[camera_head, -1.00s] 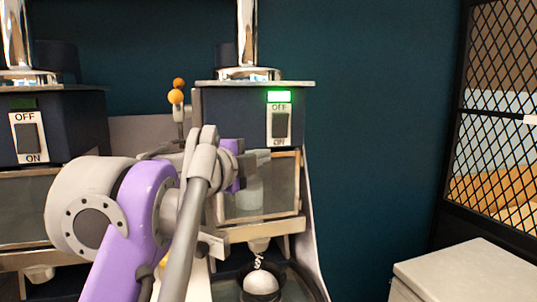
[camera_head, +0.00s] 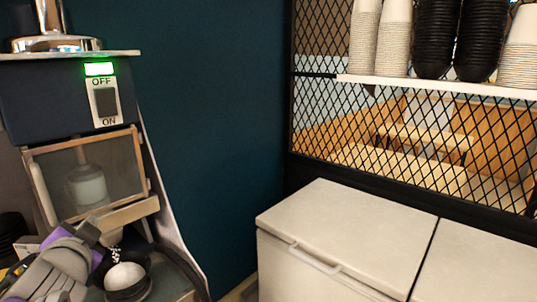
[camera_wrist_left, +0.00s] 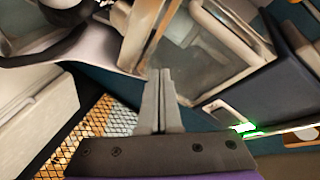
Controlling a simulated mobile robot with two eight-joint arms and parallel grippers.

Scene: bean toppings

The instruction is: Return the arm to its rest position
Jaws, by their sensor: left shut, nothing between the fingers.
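My left gripper (camera_head: 88,236) is at the lower left of the head view, grey and purple, beside the front of the topping machine (camera_head: 40,95). Its two fingers (camera_wrist_left: 160,100) lie together in the left wrist view, with nothing between them. The arm behind it is mostly cut off by the picture's lower left edge. My right gripper is not in view.
The machine has a lit green light (camera_head: 99,69) above its OFF/ON switch (camera_head: 105,102). A dark bowl (camera_head: 128,291) with white contents sits below its spout. A white chest (camera_head: 340,225) stands right. Stacked cups (camera_head: 395,40) stand on a shelf above.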

